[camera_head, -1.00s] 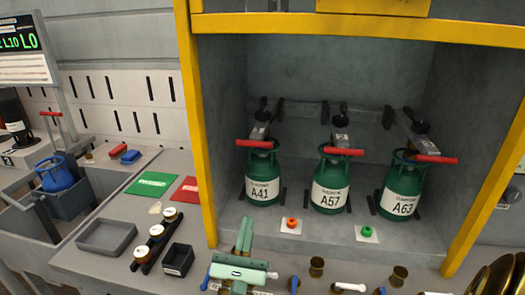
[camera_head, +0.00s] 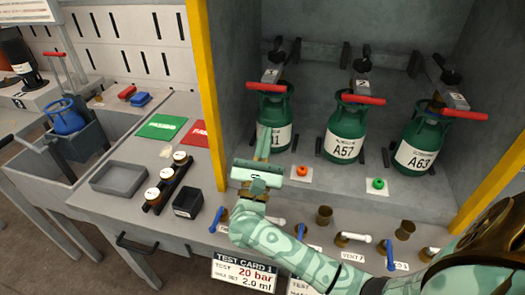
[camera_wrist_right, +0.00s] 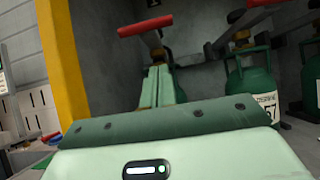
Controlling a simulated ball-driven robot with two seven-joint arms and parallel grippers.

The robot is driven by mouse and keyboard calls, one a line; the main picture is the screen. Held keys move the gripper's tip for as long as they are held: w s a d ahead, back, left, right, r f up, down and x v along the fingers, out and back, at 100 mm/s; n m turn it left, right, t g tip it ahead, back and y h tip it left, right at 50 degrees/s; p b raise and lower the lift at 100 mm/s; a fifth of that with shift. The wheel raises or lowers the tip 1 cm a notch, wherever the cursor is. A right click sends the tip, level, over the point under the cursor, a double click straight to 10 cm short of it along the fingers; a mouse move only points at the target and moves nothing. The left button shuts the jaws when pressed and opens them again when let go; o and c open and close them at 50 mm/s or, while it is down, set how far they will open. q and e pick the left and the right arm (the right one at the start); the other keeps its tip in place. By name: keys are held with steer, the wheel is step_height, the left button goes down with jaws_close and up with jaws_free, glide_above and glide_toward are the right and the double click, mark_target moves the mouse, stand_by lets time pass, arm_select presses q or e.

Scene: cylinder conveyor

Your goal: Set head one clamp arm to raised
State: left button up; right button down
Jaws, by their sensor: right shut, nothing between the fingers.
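The head one clamp arm has a red handle (camera_head: 266,87) lying across the top of the leftmost green cylinder (camera_head: 279,110), below a bracket marked 1. The handle also shows in the wrist view (camera_wrist_right: 146,26), above and just beyond my fingers. My right gripper (camera_head: 263,142) is shut and empty, its fingers pointing up in front of that cylinder and partly hiding its label. The fingertips (camera_wrist_right: 157,75) look apart from the handle. My left gripper is not in view.
Cylinders A57 (camera_head: 344,130) and A63 (camera_head: 424,138) stand to the right under their own red handles. A yellow post (camera_head: 203,85) edges the bay on the left. Red (camera_head: 302,170) and green (camera_head: 378,184) buttons and blue-handled valves (camera_head: 217,219) lie in front.

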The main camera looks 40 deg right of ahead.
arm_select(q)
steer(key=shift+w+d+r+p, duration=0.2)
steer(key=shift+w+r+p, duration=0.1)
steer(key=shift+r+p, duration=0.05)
arm_select(e)
steer(key=w+d+r, duration=0.2)
steer(key=d+r, duration=0.1)
steer(key=r, duration=0.3)
steer(key=shift+w, duration=0.35)
steer(key=shift+r, duration=0.1)
